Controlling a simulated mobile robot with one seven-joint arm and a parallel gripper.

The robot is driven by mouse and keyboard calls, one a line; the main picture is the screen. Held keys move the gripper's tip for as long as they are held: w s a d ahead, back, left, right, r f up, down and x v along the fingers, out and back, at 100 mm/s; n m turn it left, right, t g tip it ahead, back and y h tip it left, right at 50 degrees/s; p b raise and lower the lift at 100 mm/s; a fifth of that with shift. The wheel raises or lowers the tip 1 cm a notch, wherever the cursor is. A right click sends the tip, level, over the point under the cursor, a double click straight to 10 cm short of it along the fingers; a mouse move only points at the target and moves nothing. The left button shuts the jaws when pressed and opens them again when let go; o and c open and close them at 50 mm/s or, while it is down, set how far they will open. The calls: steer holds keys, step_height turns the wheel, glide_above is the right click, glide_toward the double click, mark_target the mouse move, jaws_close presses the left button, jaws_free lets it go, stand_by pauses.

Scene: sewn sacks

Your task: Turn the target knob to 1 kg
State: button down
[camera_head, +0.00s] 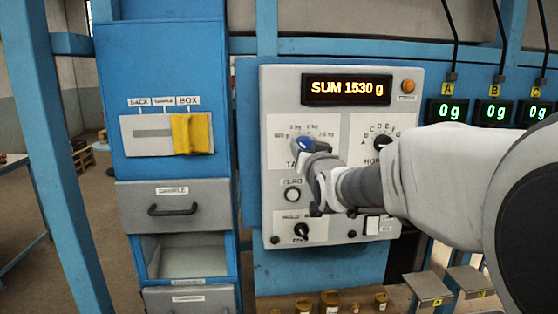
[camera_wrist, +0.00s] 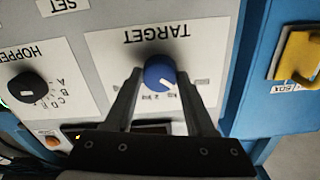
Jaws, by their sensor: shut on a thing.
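In the wrist view, which is upside down, the blue knob (camera_wrist: 158,70) sits between the two dark fingers of my gripper (camera_wrist: 160,78). The fingers are shut on it from both sides. Its white pointer mark points down and to the right there, toward the printed scale. The scale text is small and partly hidden, so I cannot tell exactly which weight it points at. The display (camera_head: 346,90) reads SUM 1530 g.
The black hopper knob (camera_head: 382,143) is to the right, partly behind my arm. Below are a round zero button (camera_head: 292,195) and a black hold knob (camera_head: 301,231). A yellow slider handle (camera_head: 192,133) stands at BOX on the left cabinet. Three small displays at right read 0 g.

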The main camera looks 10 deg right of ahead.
steer(key=shift+f+m+b, duration=0.1)
steer(key=shift+m+b, duration=2.7)
steer(key=shift+b, duration=0.35)
steer(key=shift+c, duration=1.2)
jaws_free()
steer(key=shift+s, duration=0.1)
steer(key=s+b, duration=0.2)
steer(key=s, duration=1.5)
steer(key=shift+s, duration=0.1)
